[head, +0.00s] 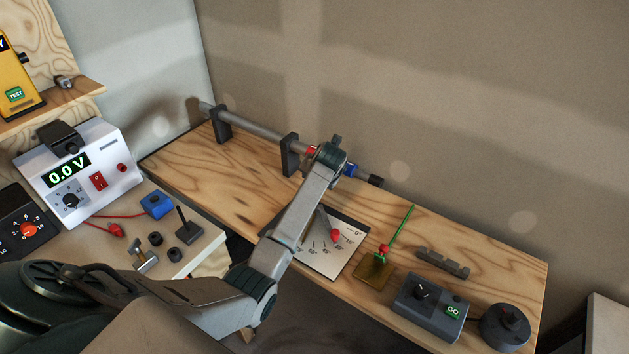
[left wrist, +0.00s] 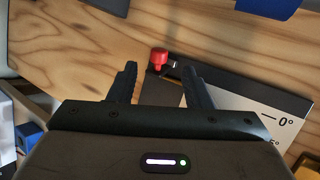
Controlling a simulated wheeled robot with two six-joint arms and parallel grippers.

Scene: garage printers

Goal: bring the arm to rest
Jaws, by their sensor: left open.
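My left arm (head: 305,205) reaches in from the lower left of the head view, out over the wooden bench. Its end is above the bench near the rail, and its fingers are hidden there. In the left wrist view my left gripper (left wrist: 160,82) is open, with two dark fingers apart and nothing held between them. A red knob (left wrist: 158,57) shows beyond the gap between the fingertips, beside the corner of a dark-edged angle board (left wrist: 235,95). My right gripper is not in view.
A grey rail (head: 257,131) on black posts runs along the back of the bench (head: 220,175). The angle board (head: 318,262), a brass plate (head: 373,271) with a green rod, and a GO box (head: 425,300) stand right of my arm. A 0.0 V meter (head: 85,165) stands left.

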